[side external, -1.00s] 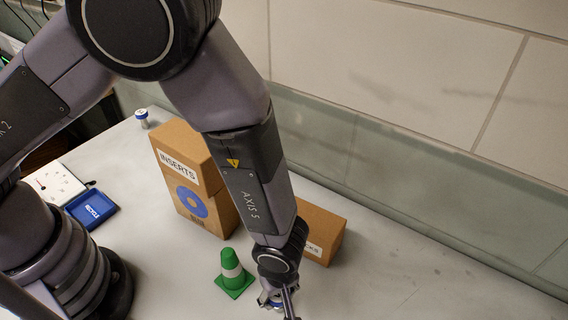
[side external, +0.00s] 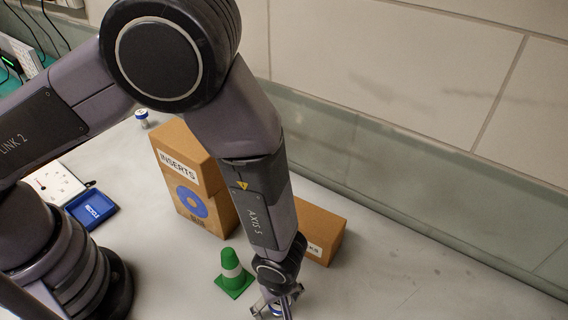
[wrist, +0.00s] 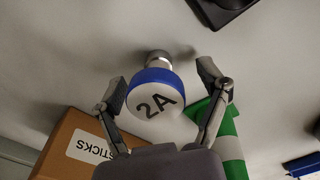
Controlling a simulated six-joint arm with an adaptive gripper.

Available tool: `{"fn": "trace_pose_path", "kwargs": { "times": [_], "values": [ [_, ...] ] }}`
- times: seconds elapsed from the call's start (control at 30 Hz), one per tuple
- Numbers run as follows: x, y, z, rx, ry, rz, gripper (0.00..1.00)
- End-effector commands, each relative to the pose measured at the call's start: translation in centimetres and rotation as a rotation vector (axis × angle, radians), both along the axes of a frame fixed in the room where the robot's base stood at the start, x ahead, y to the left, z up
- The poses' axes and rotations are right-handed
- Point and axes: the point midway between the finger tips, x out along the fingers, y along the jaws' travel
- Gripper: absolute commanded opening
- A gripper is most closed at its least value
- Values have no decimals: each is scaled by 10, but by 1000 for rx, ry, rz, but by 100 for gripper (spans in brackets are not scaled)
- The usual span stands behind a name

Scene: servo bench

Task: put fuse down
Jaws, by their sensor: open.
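The fuse (wrist: 151,96) has a round white face marked 2A, a blue rim and a metal stem. In the wrist view it sits between the two fingers of my open gripper (wrist: 162,84), with a visible gap on each side. Its stem end appears to meet the bench top, though the contact is hard to tell. In the side view my gripper (side external: 277,303) is low over the bench at the bottom edge, fingers spread.
A blue tray (side external: 92,209) lies at left. The bench to the right is clear.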

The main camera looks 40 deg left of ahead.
Motion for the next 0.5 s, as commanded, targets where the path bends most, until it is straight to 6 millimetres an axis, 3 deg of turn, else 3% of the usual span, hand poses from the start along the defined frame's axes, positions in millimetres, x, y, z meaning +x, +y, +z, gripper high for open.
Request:
{"fn": "trace_pose_path", "kwargs": {
  "times": [0.27, 0.5],
  "values": [
    [0, -1, 10, -1, -3, -1, 74],
    [-1, -5, 60, -5, -4, 0, 74]
  ]
}}
